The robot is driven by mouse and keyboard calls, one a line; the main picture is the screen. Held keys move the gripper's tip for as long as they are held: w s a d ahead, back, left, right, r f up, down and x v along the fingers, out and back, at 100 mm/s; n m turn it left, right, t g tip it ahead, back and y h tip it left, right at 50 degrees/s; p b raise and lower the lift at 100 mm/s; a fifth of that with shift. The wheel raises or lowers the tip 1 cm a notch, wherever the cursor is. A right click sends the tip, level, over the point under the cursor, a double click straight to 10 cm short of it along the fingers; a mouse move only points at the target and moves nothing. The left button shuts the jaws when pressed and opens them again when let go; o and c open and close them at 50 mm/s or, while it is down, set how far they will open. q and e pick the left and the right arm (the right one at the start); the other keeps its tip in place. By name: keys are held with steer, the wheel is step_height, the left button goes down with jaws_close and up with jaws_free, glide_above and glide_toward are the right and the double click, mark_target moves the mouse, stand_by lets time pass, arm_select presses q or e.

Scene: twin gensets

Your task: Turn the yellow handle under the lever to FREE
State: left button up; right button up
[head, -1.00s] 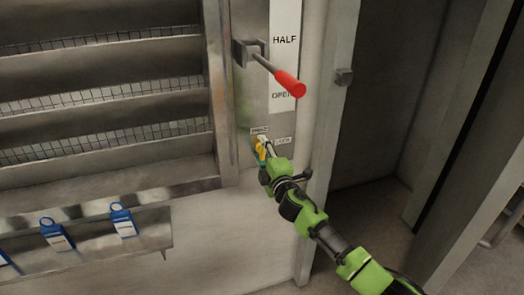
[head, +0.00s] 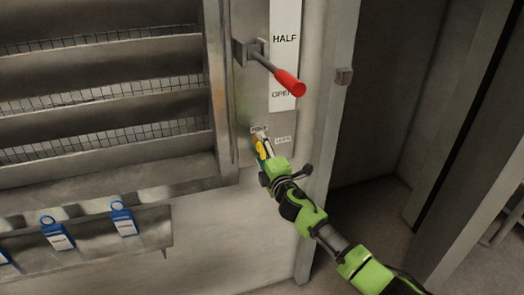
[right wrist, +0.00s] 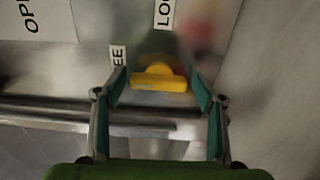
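The yellow handle (right wrist: 158,79) sits between the two fingers of my right gripper (right wrist: 160,88) in the right wrist view, with a narrow gap on each side. Its bar lies crosswise in that view, one end toward the partly covered label ending in "EE" (right wrist: 118,55). The label starting "LO" (right wrist: 165,12) is above it. In the head view the yellow handle (head: 260,148) is partly hidden by my right gripper (head: 262,152). The lever (head: 288,82) with a red grip is above, pointing toward the lower right, near OPEN. My left gripper is not in view.
A scale strip (head: 284,62) reads HALF and OPEN beside the lever. Louvred slats (head: 100,72) fill the left. Blue tags (head: 122,218) hang at a ledge below them. A post (head: 330,120) stands right of the panel, with an open recess beyond.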

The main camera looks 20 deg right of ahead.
stand_by(0.3)
steer(key=s, duration=1.2)
steer(key=shift+d, duration=0.25)
